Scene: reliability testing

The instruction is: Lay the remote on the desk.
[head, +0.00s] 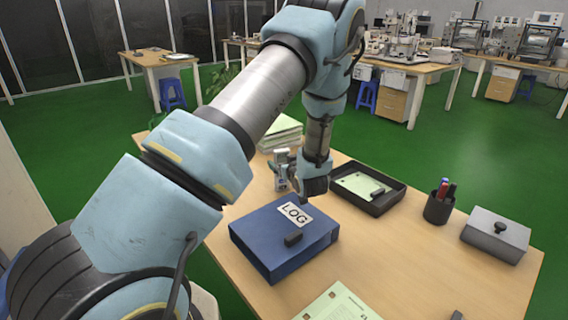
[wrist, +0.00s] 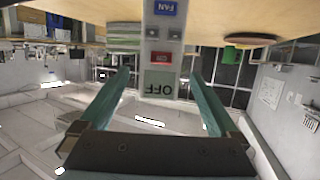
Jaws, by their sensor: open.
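A slim grey remote (head: 281,158) with a blue FAN label, buttons, a red button and an OFF panel stands upright on the desk (head: 400,260), behind the blue LOG binder. In the wrist view the remote (wrist: 163,58) appears upside down, straight ahead between the fingers. My gripper (head: 290,172) points at it from the right in the head view. In the wrist view my gripper (wrist: 158,76) has its two teal fingers apart, one on each side of the remote. Touching cannot be told.
A black tray (head: 384,204), a pen cup (head: 438,209) and a grey lidded box (head: 490,240) stand to the right. A paper stack (head: 281,132) is behind. The right front desk has free room.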

